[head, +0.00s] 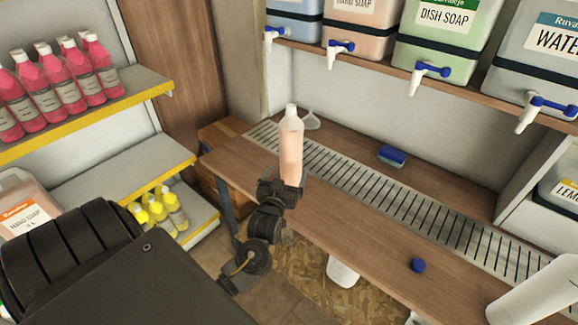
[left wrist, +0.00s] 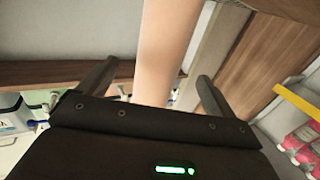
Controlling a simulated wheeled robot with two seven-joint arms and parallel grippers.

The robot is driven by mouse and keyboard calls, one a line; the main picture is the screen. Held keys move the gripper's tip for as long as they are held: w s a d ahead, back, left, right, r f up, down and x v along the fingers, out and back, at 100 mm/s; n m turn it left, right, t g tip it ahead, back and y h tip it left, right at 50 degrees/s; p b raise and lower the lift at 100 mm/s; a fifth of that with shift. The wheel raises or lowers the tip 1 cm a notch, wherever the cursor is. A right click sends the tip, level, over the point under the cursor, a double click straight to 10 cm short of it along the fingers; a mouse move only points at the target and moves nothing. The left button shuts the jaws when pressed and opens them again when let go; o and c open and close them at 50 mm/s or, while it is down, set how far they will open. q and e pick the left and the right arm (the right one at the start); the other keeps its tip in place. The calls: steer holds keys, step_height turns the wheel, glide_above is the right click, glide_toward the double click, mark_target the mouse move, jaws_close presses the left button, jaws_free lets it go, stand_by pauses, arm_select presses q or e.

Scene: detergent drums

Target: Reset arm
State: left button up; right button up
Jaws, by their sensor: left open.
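My left gripper (head: 281,186) is at the near edge of the wooden counter, in front of the lower part of a peach-coloured bottle (head: 291,145) with a white top. The bottle looks upright; its base is hidden behind the gripper. In the left wrist view the bottle (left wrist: 166,45) rises between the two spread fingers of the left gripper (left wrist: 155,85). Gaps show on both sides of it, so the jaws are open and not clamped on it. My right gripper is not in view.
Drums with taps, including dish soap (head: 437,45), stand on the shelf above. Pink bottles (head: 60,85) fill the left shelf.

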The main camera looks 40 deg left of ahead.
arm_select(q)
steer(key=shift+v, duration=1.65)
steer(key=s+d+f+m+g+h, duration=0.4)
steer(key=s+d+f+g+h, duration=0.2)
steer(key=s+d+f, duration=0.35)
steer(key=s+d+f+m+g+h, duration=0.1)
steer(key=s+d+g, duration=0.2)
steer(key=s, duration=0.4)
steer(key=s+d+f+m+g+h, duration=0.15)
steer(key=s+g, duration=0.25)
steer(key=s, duration=0.4)
step_height(320, 180, down, 27)
steer(key=s+g, duration=0.1)
steer(key=s, duration=0.1)
steer(key=s+a+f, duration=0.1)
steer(key=s+f, duration=0.6)
steer(key=s+a+f+m+g+y, duration=0.1)
steer(key=s+a+f, duration=0.1)
steer(key=s+f, duration=0.5)
steer(key=shift+s+a+f, duration=0.3)
steer(key=shift+s+f, duration=0.1)
steer(key=shift+s, duration=0.4)
